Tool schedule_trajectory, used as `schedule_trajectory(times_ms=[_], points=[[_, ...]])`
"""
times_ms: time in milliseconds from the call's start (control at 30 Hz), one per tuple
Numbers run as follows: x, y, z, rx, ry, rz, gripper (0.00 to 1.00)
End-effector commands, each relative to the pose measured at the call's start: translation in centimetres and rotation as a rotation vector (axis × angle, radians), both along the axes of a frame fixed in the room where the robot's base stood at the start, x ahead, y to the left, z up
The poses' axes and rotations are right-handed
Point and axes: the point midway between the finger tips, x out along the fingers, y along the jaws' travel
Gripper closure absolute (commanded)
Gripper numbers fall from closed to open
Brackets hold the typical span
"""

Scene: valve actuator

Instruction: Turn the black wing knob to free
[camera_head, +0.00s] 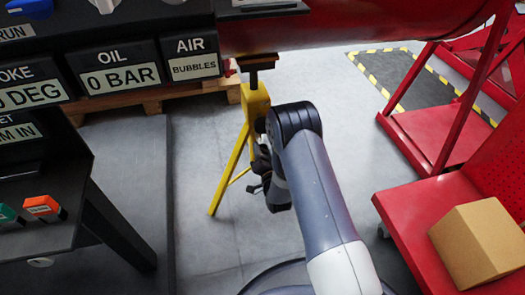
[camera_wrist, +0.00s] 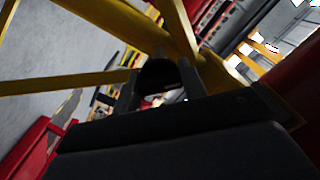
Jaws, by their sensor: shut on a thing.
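The black wing knob (camera_wrist: 158,74) shows in the wrist view as a dark rounded shape between the two fingers of my gripper (camera_wrist: 160,84). My gripper is shut on it. Its wings and any marking are too dark to make out, so I cannot tell its turn position. In the head view my gripper (camera_head: 262,170) is beside the yellow stand (camera_head: 256,103), just below its top, and the knob is hidden behind my arm and gripper.
The yellow stand's black head (camera_head: 257,62) is under a large red pipe (camera_head: 350,22). Dark panels with labels stand at left. A red cart (camera_head: 405,205) with a cardboard box (camera_head: 480,242) is at right. Grey floor (camera_head: 205,235) is clear around the stand's legs.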

Motion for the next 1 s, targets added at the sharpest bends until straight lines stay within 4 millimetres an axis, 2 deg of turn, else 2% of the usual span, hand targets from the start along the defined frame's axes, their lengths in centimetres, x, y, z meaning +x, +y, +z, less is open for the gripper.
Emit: schedule_trajectory(times_ms=[300,667,700,933,1000], points=[[0.00,-0.01,-0.05,-0.222,-0.063,-0.001,0.83],[0.01,-0.01,-0.05,-0.246,-0.070,-0.001,0.83],[0.01,-0.01,-0.05,-0.245,-0.070,-0.001,0.58],[0.01,0.00,-0.03,-0.245,-0.070,-0.001,0.40],[0.01,0.00,-0.03,-0.245,-0.070,0.000,0.38]])
